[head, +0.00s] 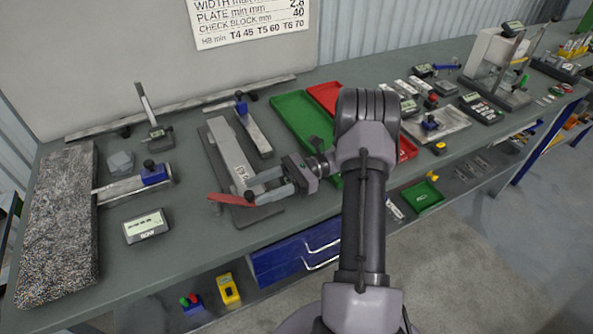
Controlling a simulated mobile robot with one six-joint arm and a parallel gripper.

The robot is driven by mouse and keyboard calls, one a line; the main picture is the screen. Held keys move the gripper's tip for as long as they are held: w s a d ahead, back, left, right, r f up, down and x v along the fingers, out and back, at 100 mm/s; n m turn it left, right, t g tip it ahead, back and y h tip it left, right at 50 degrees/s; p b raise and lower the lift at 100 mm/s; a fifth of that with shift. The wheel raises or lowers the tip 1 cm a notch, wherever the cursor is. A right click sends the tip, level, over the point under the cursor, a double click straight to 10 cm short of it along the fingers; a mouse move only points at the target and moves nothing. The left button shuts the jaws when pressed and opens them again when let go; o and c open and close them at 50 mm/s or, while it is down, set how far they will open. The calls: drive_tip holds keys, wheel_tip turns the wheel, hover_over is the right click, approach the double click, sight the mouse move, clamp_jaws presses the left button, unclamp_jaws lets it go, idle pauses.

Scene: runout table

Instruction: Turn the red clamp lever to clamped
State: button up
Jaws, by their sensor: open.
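The red clamp lever (230,199) is at the front end of a grey metal fixture (216,157) on the bench. It points to the left, out past the fixture's edge, from a dark pivot at its right end. A light bar (231,155) with markings lies along the fixture. My gripper (254,191) is open at the fixture's front end, just right of the lever, with its fingers pointing left. The fingertips are close to the lever's pivot end; I cannot tell whether they touch it. Nothing is seen held between the fingers.
A digital readout (146,227) and a blue-clamped bar (135,188) lie to the left. A green tray (293,113) and a red tray (324,97) sit behind my arm. A rough dark slab (58,225) fills the left end. Bare bench shows in front of the readout.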

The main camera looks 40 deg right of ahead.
drive_tip(key=p+v, duration=0.2)
drive_tip(key=v, duration=0.9)
drive_tip(key=shift+w, duration=0.1)
drive_tip(key=shift+c, duration=0.5)
